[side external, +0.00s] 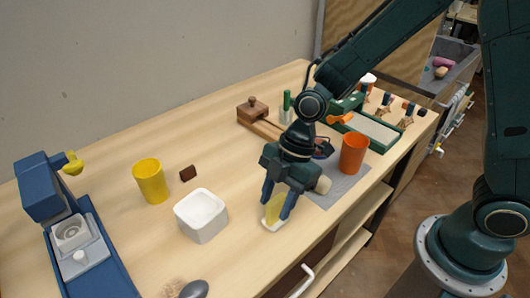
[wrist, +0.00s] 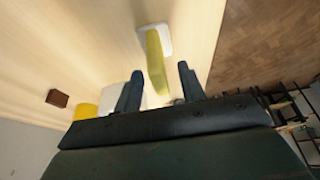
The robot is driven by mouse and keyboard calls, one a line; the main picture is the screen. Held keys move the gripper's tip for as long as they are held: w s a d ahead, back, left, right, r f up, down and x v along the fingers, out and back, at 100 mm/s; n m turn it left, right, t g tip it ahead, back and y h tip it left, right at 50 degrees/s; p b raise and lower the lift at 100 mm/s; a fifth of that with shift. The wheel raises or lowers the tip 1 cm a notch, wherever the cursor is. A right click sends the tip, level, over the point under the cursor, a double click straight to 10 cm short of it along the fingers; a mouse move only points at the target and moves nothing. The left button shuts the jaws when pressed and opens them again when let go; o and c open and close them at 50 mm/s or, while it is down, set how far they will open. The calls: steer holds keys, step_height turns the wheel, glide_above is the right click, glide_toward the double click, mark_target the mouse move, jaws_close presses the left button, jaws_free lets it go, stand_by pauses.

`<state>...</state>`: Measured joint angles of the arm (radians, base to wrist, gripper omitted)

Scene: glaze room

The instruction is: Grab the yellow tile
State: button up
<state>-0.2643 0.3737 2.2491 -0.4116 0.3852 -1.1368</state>
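The yellow tile (side external: 273,207) stands in a small white holder (side external: 269,226) near the front edge of the table. My gripper (side external: 276,210) points down over it, with one finger to each side. In the wrist view the tile (wrist: 154,62) rises from the white holder (wrist: 165,35), its near end between the fingers. A gap shows between the tile and each finger, so my gripper (wrist: 160,72) is open and holds nothing. In the side view the fingers hide part of the tile.
A white square bowl (side external: 202,216) and a yellow cup (side external: 150,181) stand to the left, with a small brown block (side external: 188,173) behind. An orange cup (side external: 354,154) is on a grey mat (side external: 342,189) to the right. A blue machine (side external: 85,250) stands far left.

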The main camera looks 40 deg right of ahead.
steer(key=shift+x, duration=1.05)
jaws_close()
